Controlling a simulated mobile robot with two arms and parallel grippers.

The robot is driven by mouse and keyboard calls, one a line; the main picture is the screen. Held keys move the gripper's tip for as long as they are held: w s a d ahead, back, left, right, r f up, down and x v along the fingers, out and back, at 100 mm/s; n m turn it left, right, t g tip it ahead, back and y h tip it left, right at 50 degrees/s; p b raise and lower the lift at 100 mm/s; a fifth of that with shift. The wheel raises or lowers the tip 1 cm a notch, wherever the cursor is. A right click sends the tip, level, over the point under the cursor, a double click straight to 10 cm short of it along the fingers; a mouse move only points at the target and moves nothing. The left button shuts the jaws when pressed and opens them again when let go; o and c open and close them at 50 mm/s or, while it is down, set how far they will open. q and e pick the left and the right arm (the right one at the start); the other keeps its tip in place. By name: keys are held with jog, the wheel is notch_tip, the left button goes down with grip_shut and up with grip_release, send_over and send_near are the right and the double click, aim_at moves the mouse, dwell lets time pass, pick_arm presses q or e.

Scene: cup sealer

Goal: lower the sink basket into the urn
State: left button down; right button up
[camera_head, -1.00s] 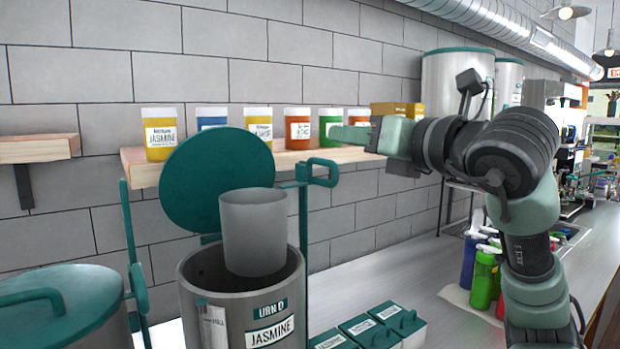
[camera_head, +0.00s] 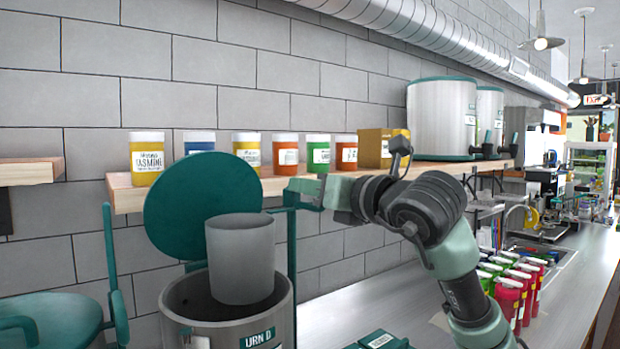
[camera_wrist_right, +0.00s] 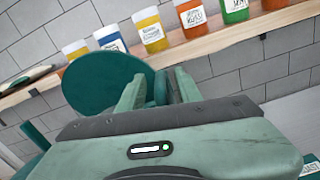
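The sink basket, a plain grey cylinder (camera_head: 240,258), stands slightly tilted in the mouth of the steel urn (camera_head: 284,312). Its upper part rises above the rim and its bottom is hidden inside. The urn's round teal lid (camera_head: 195,205) stands raised behind it. A teal post with a looped handle (camera_head: 291,230) rises at the urn's right side. My right gripper (camera_head: 312,190) is level with that loop and overlaps it in the head view. In the right wrist view its fingers (camera_wrist_right: 158,92) are apart, with teal showing between them; contact is unclear. My left gripper is out of view.
A wooden shelf (camera_head: 128,197) with several labelled jars and a yellow box (camera_head: 375,148) runs behind my right gripper. Another teal-lidded urn (camera_head: 50,318) stands at left. Red and green bottles (camera_head: 508,295) stand on the counter at right.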

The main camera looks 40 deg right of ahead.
jog(key=shift+w, duration=0.2)
jog(key=shift+d, duration=0.1)
grip_shut()
dwell(1.3)
